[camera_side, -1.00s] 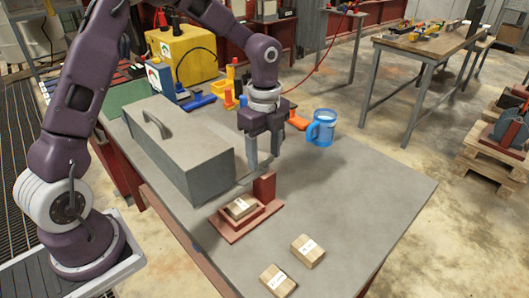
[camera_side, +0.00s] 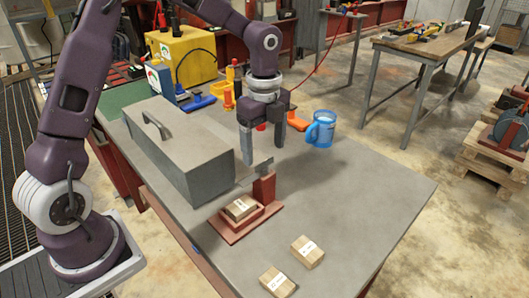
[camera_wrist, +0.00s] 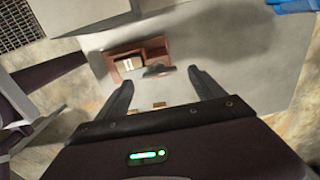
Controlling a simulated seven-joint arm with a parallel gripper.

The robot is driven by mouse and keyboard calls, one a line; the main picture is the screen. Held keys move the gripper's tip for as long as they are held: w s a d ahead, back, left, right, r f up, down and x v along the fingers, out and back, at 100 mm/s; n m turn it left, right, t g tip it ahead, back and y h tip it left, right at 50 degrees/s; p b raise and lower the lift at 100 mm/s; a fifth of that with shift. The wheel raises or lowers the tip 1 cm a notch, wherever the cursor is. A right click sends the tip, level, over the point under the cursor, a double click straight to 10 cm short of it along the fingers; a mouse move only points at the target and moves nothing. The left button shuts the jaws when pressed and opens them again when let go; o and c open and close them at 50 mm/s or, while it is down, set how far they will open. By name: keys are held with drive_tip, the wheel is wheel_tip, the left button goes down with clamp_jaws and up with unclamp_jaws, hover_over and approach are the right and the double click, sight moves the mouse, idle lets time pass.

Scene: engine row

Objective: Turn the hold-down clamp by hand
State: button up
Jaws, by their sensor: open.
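The red fixture (camera_side: 226,232) stands on the grey bench and holds a labelled wooden block (camera_side: 240,208) in its tray. At its back is a red post (camera_side: 264,187) with the grey arm of the hold-down clamp (camera_side: 262,168) at its top. The clamp arm lies away from the block, which is uncovered. My gripper (camera_side: 263,156) points down with its fingers apart, just above and behind the post. In the wrist view, the clamp (camera_wrist: 158,71) appears between the fingertips (camera_wrist: 160,79). I cannot tell whether a finger touches it.
A grey toolbox (camera_side: 180,150) stands close left of my gripper. A blue mug (camera_side: 321,130) is to the right. Two more wooden blocks (camera_side: 307,250) (camera_side: 277,281) lie near the front edge. The bench's right side is clear.

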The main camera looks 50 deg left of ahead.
sight(264, 161)
wheel_tip(264, 161, up, 4)
drive_tip(key=shift+r, duration=0.2)
drive_tip(key=shift+s+r, duration=0.1)
drive_tip(key=shift+r, duration=0.15)
drive_tip(key=s+d+r+n+t+y, duration=0.1)
drive_tip(key=s+r+n+t, duration=0.1)
drive_tip(key=s+r+n, duration=0.4)
drive_tip(key=s+r+n+t, duration=0.1)
drive_tip(key=s+r+n, duration=0.25)
drive_tip(key=s, duration=0.55)
drive_tip(key=s+f+n+t+h, duration=0.1)
drive_tip(key=s+f+n+t, duration=0.1)
drive_tip(key=s+n, duration=0.6)
drive_tip(key=shift+s+d+n+t, duration=0.3)
drive_tip(key=shift+s+d+n, duration=0.05)
drive_tip(key=shift+s, duration=0.7)
drive_tip(key=shift+r, duration=0.1)
